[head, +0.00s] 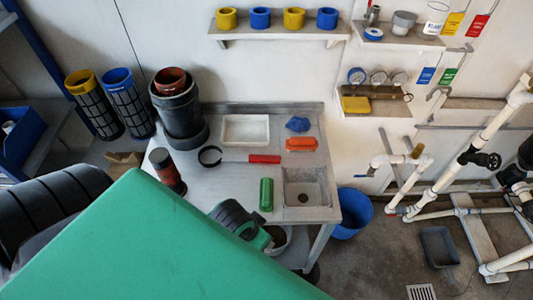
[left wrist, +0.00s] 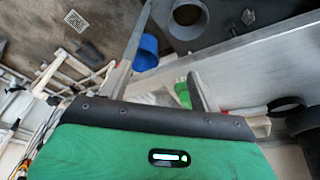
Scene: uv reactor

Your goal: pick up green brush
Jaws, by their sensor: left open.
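The green brush (head: 266,194) lies on the grey workbench (head: 222,200), left of the sink, in the head view. In the left wrist view a green piece that looks like the brush (left wrist: 182,94) shows beside the right-hand finger, partly hidden. My left gripper (left wrist: 158,84) is open, with its two fingers apart and nothing held between them. In the head view my green arm covers the lower left and hides the fingers. I cannot tell the exact gap to the brush. My right gripper is not in view.
An orange brush (head: 301,144), a blue cloth (head: 298,125), a red-handled strap tool (head: 263,159) and a white tray (head: 224,132) are on the bench. The sink (head: 317,193) is at right; a blue bucket (head: 352,214) stands on the floor.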

